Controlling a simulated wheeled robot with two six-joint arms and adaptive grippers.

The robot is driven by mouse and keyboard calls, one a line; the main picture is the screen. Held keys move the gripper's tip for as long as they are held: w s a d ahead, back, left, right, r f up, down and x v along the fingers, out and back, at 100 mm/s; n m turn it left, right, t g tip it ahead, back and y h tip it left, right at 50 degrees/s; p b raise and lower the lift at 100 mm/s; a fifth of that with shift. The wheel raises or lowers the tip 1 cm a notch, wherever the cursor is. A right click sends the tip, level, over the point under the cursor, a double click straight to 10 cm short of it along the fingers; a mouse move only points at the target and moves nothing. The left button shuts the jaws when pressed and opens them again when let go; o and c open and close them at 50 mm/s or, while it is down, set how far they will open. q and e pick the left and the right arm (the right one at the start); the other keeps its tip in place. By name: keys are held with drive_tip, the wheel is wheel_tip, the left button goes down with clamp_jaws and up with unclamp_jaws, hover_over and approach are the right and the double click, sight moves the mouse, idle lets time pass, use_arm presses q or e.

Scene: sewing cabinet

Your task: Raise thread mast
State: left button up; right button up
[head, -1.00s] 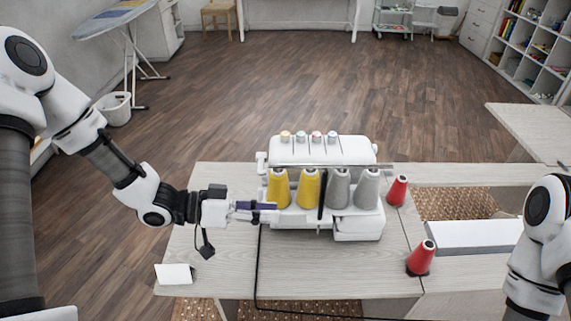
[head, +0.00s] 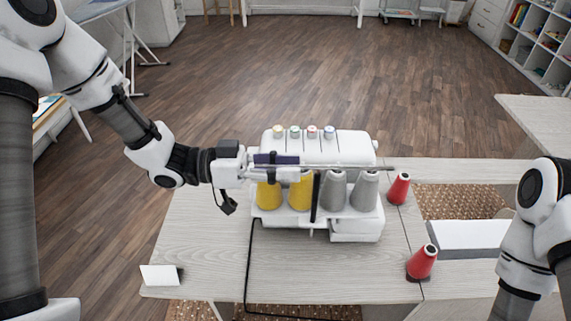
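A white serger (head: 352,149) stands on the table. Its thread mast (head: 315,200) is a dark upright post between the yellow and grey cones, and a thin grey crossbar (head: 372,168) runs sideways just above the cone tips. My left gripper (head: 298,166) reaches in from the left, at the left part of the crossbar above the yellow cones. Its fingers hide that end of the bar. I cannot tell whether they touch or hold it, or how far apart they are. My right arm shows at the right edge; its gripper is out of view.
Two yellow cones (head: 268,196) and two grey cones (head: 364,192) stand in front of the machine. Red cones stand at its right (head: 399,188) and near the front edge (head: 421,263). A black cable crosses the table.

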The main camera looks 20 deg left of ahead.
use_arm(q)
drive_tip(key=shift+s+r, duration=0.1)
drive_tip(key=shift+s, duration=0.1)
drive_tip(key=shift+w, duration=0.1)
clamp_jaws()
wheel_tip(320, 180, up, 19)
drive_tip(key=p, duration=1.5)
drive_tip(key=shift+w+r, duration=0.2)
drive_tip(key=shift+w, duration=0.05)
